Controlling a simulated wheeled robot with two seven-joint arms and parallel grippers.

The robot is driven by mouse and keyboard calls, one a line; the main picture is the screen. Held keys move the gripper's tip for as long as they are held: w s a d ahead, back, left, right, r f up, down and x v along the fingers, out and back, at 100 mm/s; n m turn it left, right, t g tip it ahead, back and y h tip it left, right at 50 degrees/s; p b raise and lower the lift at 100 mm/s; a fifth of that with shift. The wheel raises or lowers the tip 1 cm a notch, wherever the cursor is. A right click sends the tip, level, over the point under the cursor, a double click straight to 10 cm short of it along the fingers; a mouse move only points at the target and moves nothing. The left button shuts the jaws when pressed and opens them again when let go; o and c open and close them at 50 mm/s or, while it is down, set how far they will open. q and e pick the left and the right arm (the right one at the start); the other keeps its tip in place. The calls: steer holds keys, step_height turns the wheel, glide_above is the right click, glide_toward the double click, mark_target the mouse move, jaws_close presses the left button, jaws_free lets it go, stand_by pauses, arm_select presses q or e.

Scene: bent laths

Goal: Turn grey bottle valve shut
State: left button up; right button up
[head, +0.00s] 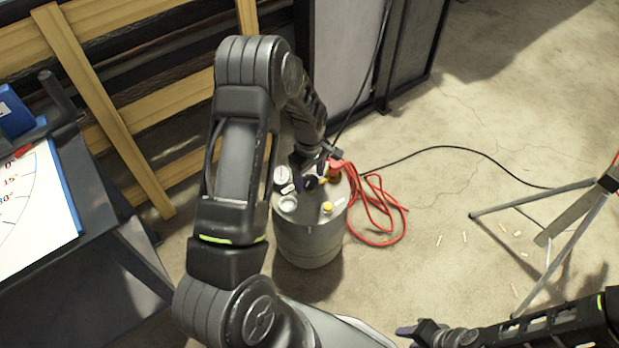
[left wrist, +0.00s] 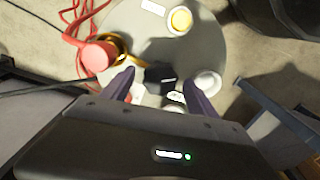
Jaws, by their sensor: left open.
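The grey bottle (head: 310,245) stands upright on the floor in the head view; its round top (left wrist: 225,45) fills much of the left wrist view. A brass fitting (left wrist: 121,46) with a round red knob (left wrist: 97,57) sits near the top's edge; the red part (head: 336,165) also shows in the head view. My left gripper (head: 313,180) is over the bottle's top. In the left wrist view its fingers (left wrist: 158,78) are open and apart, with the red knob outside them, beside the left finger. My right gripper (head: 418,330) is low at the bottom edge, its jaws unclear.
A yellow cap (left wrist: 180,20) and a white round cap (left wrist: 207,82) sit on the bottle's top. A red hose (head: 380,215) lies coiled beside the bottle. A black cable (head: 450,149) crosses the floor. A metal stand (head: 560,240) is at right, a table (head: 85,265) at left.

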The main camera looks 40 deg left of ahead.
arm_select(q)
steer(key=shift+c, duration=0.6)
steer(key=c, duration=1.3)
steer(key=shift+o, duration=0.2)
steer(key=shift+m, duration=0.3)
steer(key=m, duration=0.5)
steer(key=shift+m, duration=0.3)
steer(key=m, duration=0.6)
steer(key=shift+b, duration=0.4)
steer(key=m, duration=0.5)
steer(key=shift+m, duration=0.4)
steer(key=m, duration=0.6)
